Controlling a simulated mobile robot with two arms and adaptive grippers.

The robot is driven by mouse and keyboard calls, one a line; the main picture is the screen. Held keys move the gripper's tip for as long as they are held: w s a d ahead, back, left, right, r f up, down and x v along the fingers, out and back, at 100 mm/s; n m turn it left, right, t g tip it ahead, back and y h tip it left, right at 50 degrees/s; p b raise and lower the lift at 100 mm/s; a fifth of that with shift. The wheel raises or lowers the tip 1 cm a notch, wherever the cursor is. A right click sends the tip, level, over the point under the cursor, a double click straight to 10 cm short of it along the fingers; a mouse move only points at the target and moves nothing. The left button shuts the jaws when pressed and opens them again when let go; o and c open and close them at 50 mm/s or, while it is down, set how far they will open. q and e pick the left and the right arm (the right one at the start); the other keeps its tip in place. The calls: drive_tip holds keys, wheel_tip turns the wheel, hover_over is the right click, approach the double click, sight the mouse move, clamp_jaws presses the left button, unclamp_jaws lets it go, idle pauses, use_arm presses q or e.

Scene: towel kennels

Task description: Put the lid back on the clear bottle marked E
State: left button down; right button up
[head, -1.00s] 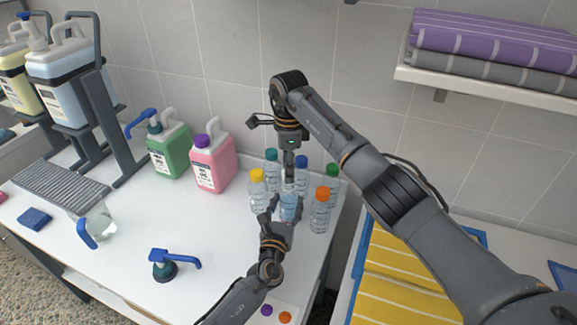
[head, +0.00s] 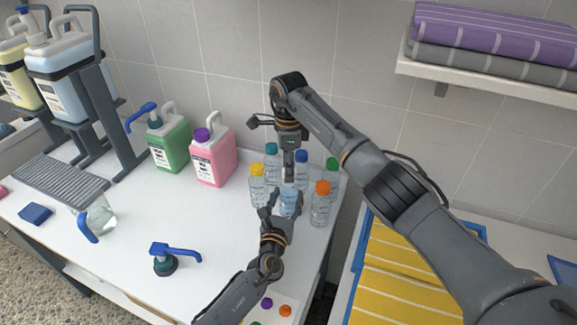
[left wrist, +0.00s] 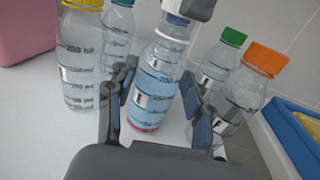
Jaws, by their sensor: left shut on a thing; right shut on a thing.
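A clear bottle (head: 288,207) with bluish contents stands upright among other bottles; it also shows in the left wrist view (left wrist: 155,88). It bears a dark letter, which I cannot read for sure as E or F. My left gripper (head: 283,205) has its fingers on both sides of this bottle, shut on it. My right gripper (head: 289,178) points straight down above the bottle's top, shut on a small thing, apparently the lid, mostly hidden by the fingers. I cannot tell whether the lid touches the neck.
Bottles with yellow (head: 257,170), teal (head: 271,149), blue (head: 302,156), green (head: 332,164) and orange (head: 322,187) caps stand close around. Pink (head: 213,162) and green (head: 170,148) jugs stand behind left. The middle table is clear.

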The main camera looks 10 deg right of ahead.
drive_tip(key=shift+f, duration=0.6)
